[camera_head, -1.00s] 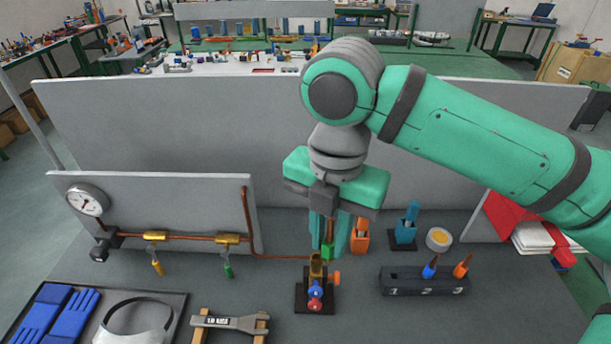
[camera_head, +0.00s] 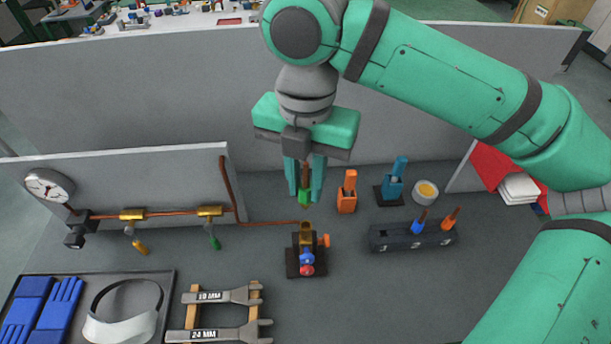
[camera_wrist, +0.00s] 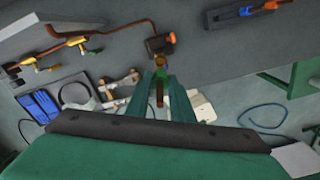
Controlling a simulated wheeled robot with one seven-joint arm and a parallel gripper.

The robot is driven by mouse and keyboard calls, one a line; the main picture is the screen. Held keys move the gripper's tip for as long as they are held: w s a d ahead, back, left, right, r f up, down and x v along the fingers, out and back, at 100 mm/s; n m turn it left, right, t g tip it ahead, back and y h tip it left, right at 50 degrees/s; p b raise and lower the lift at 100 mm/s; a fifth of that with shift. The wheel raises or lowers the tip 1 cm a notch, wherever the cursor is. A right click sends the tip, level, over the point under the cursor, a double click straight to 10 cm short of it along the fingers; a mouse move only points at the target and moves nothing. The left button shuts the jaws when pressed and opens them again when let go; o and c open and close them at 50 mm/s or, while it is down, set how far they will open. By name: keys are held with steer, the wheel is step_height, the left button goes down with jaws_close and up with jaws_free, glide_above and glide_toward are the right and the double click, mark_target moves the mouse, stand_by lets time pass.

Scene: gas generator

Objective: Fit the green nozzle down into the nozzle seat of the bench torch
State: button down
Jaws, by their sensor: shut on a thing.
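My gripper (camera_head: 305,185) points down and is shut on the green nozzle (camera_head: 305,197), whose brown stem shows between the fingers. The bench torch (camera_head: 306,260) stands below on its dark base, with blue and red knobs in front and an orange one at its right. Its brass nozzle seat (camera_head: 306,228) is at the top. In the head view the nozzle hangs above the seat with a small gap. In the wrist view the nozzle (camera_wrist: 160,76) is between the fingertips, close to the brass seat (camera_wrist: 160,62); the exact gap there is hard to tell.
Right of the torch is a numbered rack (camera_head: 412,236) with a blue and an orange nozzle. An orange tool (camera_head: 347,192), a blue tool (camera_head: 393,180) and a small tub (camera_head: 425,192) stand behind. A copper pipe (camera_head: 265,223) runs left; wrenches (camera_head: 222,334) lie front left.

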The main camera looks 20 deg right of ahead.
mark_target(306, 208)
steer(key=shift+f, duration=2.55)
steer(key=shift+f, duration=1.55)
steer(key=c, duration=1.5)
jaws_free()
step_height(306, 208, up, 11)
steer(key=shift+f, duration=0.1)
